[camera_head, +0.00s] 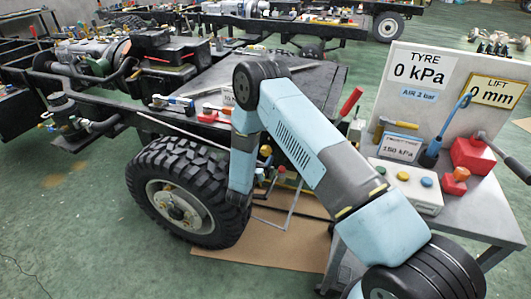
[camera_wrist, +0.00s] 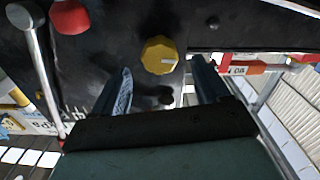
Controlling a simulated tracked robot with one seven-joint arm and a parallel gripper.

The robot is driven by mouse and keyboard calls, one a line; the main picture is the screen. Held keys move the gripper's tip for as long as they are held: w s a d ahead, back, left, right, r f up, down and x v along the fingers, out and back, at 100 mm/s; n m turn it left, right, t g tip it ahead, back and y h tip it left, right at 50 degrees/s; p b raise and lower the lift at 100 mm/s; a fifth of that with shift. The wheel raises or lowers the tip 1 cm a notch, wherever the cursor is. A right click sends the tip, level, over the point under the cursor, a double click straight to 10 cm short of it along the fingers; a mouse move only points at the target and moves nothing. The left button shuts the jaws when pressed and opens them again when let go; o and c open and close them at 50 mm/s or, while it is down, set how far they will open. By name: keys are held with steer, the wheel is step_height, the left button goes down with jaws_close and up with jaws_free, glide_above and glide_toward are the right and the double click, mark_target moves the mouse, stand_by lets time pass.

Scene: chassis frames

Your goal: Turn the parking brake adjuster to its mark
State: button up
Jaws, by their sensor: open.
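In the wrist view a yellow faceted knob (camera_wrist: 160,54) with a short pale line on its face sits on a dark plate. It looks like the adjuster, but I cannot read a name on it. My gripper (camera_wrist: 165,78) is open, its two fingers apart on either side below the knob in the picture. Nothing shows between the fingers, and they look clear of the knob. I cannot make out a separate target mark. In the head view my arm reaches down beside the front wheel (camera_head: 187,205), and my gripper is hidden there.
In the wrist view a red knob (camera_wrist: 69,16) and a long metal lever (camera_wrist: 38,70) are at the left. A red part with a white label (camera_wrist: 238,70) is at the right. The head view shows the chassis (camera_head: 305,85) and a bench (camera_head: 480,215) with gauges and tools.

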mark_target(265, 153)
steer(key=shift+x, duration=2.95)
steer(key=shift+c, duration=0.3)
steer(key=c, duration=1)
